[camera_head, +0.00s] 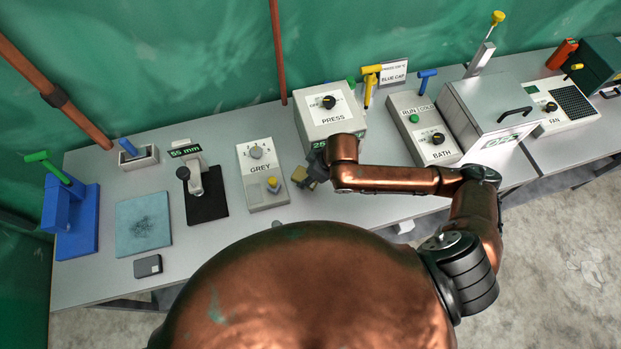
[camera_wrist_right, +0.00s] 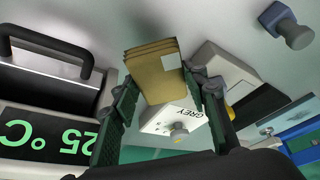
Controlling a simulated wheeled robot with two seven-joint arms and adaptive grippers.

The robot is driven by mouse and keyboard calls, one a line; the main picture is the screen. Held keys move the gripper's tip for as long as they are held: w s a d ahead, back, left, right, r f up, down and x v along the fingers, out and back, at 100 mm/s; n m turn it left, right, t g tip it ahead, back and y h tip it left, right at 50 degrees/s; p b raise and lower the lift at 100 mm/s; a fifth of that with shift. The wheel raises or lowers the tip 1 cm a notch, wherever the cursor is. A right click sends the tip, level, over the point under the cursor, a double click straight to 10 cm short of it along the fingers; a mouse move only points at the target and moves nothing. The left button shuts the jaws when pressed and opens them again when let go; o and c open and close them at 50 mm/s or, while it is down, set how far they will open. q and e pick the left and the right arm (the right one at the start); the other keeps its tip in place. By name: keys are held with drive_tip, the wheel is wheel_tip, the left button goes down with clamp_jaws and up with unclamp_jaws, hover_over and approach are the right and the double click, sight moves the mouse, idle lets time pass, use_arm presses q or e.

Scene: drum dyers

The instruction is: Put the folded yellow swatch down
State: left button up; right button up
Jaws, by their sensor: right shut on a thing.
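The folded yellow swatch (camera_wrist_right: 155,75) is a stack of flat mustard layers with a small pale label. It is between the fingers of my right gripper (camera_wrist_right: 166,98) in the right wrist view, which is shut on it. In the head view the swatch (camera_head: 300,174) and my right gripper (camera_head: 312,176) are just right of the GREY box (camera_head: 262,175) and in front of the PRESS box (camera_head: 328,112). I cannot tell whether the swatch touches the table. My left gripper is not in view.
The grey table (camera_head: 110,283) holds a blue stand (camera_head: 72,215), a teal pad (camera_head: 143,224), a black-based gauge (camera_head: 206,207) and a small dark block (camera_head: 148,266) at left. The BATH unit (camera_head: 425,128) stands right of the PRESS. Bare table lies in front of the GREY box.

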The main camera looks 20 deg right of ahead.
drive_tip(key=shift+w+d+f, duration=0.2)
drive_tip(key=shift+w+f, duration=0.1)
drive_tip(key=shift+f, duration=0.15)
drive_tip(key=shift+w+d+f, duration=0.2)
drive_tip(key=shift+w+f, duration=0.05)
drive_tip(key=shift+f, duration=0.15)
drive_tip(key=shift+w+d+f, duration=0.1)
drive_tip(key=shift+d+f, duration=0.05)
drive_tip(key=shift+f, duration=1.6)
drive_tip(key=shift+f, duration=0.1)
drive_tip(key=o, duration=1.1)
